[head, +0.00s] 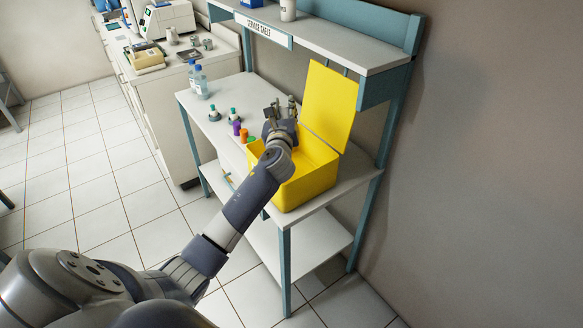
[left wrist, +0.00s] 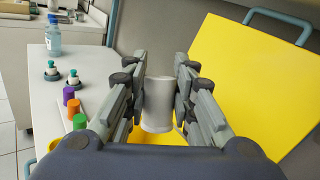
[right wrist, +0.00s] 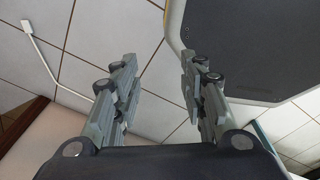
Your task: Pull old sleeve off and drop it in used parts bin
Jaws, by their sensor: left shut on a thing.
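My left gripper (head: 283,108) is above the open yellow bin (head: 310,182), whose lid (head: 329,105) stands up behind it. In the left wrist view the left gripper (left wrist: 161,92) is shut on a pale grey-white cylindrical sleeve (left wrist: 159,106), held between its two fingers. A strip of the yellow bin (left wrist: 160,139) shows below the sleeve. The sleeve cannot be made out in the head view. My right gripper (right wrist: 163,90) shows only in the right wrist view, with its fingers apart and nothing between them.
The bin stands on a white bench (head: 214,137) under a shelf (head: 330,45) labelled "SERVICE SHELF". Bottles (head: 198,82), teal-topped pieces (head: 214,114), a purple piece (head: 236,128) and an orange piece (head: 244,135) stand left of the bin.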

